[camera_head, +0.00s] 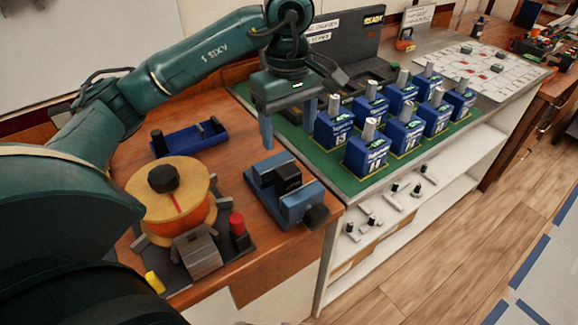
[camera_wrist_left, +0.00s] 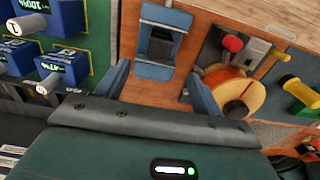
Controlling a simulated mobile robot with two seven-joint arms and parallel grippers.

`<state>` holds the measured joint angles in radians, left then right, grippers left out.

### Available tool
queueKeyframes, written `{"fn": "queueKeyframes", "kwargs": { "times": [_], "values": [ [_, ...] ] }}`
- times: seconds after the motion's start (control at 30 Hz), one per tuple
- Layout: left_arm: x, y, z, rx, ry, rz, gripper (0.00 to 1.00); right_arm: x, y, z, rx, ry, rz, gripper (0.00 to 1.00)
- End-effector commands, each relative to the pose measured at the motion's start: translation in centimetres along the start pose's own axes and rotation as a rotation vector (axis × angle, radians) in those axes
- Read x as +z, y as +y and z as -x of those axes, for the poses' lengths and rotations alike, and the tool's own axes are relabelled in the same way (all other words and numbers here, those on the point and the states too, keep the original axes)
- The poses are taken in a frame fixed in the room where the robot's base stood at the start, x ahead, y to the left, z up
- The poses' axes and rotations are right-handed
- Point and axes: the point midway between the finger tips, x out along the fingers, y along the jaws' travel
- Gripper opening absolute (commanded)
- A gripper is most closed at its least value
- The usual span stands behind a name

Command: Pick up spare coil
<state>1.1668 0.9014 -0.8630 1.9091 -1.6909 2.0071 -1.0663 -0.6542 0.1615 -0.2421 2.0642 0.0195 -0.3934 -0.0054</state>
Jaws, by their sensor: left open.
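A round spool (camera_head: 172,194) with a yellow top, orange winding and black knob sits on a dark base at the left of the wooden bench; it looks like the coil. In the left wrist view the spool (camera_wrist_left: 236,92) is to the right of the fingers. My left gripper (camera_head: 288,122) is open, pointing down with nothing between its fingers, above the bench near the green mat's edge. It is right of and behind the spool, apart from it. Its fingers also show in the left wrist view (camera_wrist_left: 158,90). My right gripper is not in view.
A blue vise (camera_head: 285,190) with a dark block stands in front of my left gripper. A dark blue cradle (camera_head: 190,138) lies behind the spool. Several blue breakers (camera_head: 367,156) stand in rows on a green mat at the right. Bare wood shows between cradle and vise.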

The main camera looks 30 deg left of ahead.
Motion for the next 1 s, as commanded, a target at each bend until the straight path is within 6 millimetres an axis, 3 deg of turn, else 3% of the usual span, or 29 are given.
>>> {"fn": "queueKeyframes", "kwargs": {
  "times": [0.4,0.67,1.0],
  "values": [
    [-0.1,-0.1,-6.5,-0.005,0.001,0.001,0.67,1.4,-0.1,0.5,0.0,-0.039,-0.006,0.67],
    [-0.1,-0.1,-8.4,-0.004,0.001,0.001,0.67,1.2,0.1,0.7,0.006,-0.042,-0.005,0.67],
    [-0.3,0.1,-12.8,-0.002,0.001,0.0,0.67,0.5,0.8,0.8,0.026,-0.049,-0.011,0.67]
  ]
}}
